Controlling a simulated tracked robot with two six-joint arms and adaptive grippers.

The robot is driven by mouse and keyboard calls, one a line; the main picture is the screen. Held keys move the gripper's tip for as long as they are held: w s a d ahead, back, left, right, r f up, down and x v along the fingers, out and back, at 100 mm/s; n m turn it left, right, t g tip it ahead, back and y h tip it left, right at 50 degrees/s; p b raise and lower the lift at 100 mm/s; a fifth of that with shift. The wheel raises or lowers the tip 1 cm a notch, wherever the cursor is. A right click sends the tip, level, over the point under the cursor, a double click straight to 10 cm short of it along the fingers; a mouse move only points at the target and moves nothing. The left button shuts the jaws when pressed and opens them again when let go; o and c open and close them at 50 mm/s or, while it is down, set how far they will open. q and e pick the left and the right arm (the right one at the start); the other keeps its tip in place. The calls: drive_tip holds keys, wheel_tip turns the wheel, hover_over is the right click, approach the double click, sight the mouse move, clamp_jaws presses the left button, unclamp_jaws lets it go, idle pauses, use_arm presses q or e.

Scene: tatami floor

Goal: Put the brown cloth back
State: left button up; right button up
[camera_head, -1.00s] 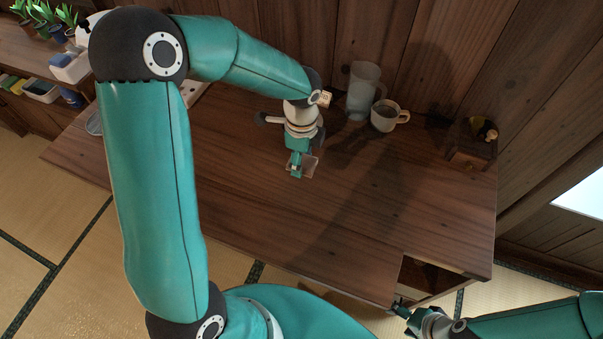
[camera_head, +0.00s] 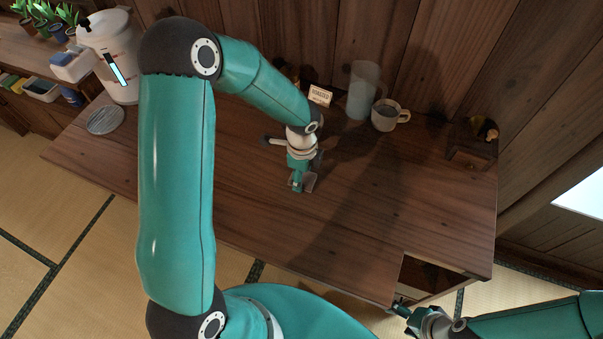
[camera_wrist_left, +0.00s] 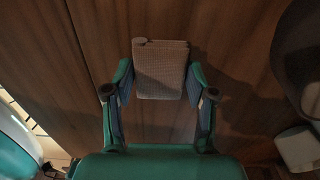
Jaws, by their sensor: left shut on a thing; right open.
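A folded brown-grey cloth (camera_wrist_left: 160,68) is between the fingers of my left gripper (camera_wrist_left: 159,85) in the left wrist view. The gripper is shut on it. In the head view, the left gripper (camera_head: 298,187) is over the middle of the wooden table, and a small part of the cloth (camera_head: 310,183) shows beside the fingers. I cannot tell whether the cloth touches the table top. My right gripper (camera_head: 400,308) is open and empty at the table's front edge, beside an open compartment (camera_head: 430,277).
A frosted pitcher (camera_head: 363,92), a mug with dark contents (camera_head: 386,118) and a small sign (camera_head: 320,95) stand at the back. A wooden box (camera_head: 470,150) is at the right. A white dispenser (camera_head: 110,60) and round metal plate (camera_head: 105,121) are at the left. The table's right half (camera_head: 400,190) is mostly clear.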

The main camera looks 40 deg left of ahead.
use_arm(q)
drive_tip(key=o, duration=1.1)
wheel_tip(320, 180, up, 12)
idle(0.4)
